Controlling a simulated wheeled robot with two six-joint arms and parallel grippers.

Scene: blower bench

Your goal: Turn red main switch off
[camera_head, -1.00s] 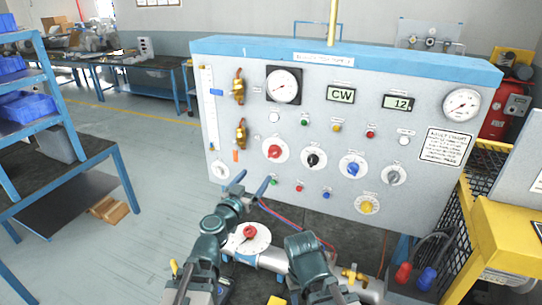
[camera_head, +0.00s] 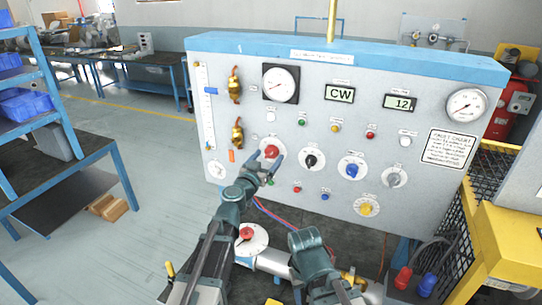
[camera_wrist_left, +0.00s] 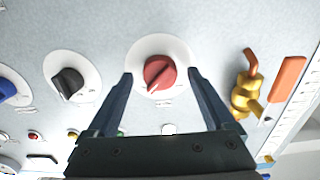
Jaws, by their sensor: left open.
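The red main switch (camera_head: 271,152) is a red knob on a round white plate on the grey panel (camera_head: 220,130), left of the black knob. My left gripper (camera_head: 262,164) is open just in front of it, and its fingers partly cover the plate's lower part. In the left wrist view the red knob (camera_wrist_left: 159,73) lies between the spread fingertips of my left gripper (camera_wrist_left: 160,75), with space on both sides. No contact shows. My right arm shows at the bottom of the head view, but its fingertips cannot be made out.
The black knob (camera_head: 310,160), blue knob (camera_head: 352,169) and grey knob (camera_head: 394,178) sit to the right on the panel. A brass valve (camera_head: 238,134) is close on the left. Another red knob on a white disc (camera_head: 247,233) lies below, beside my left arm.

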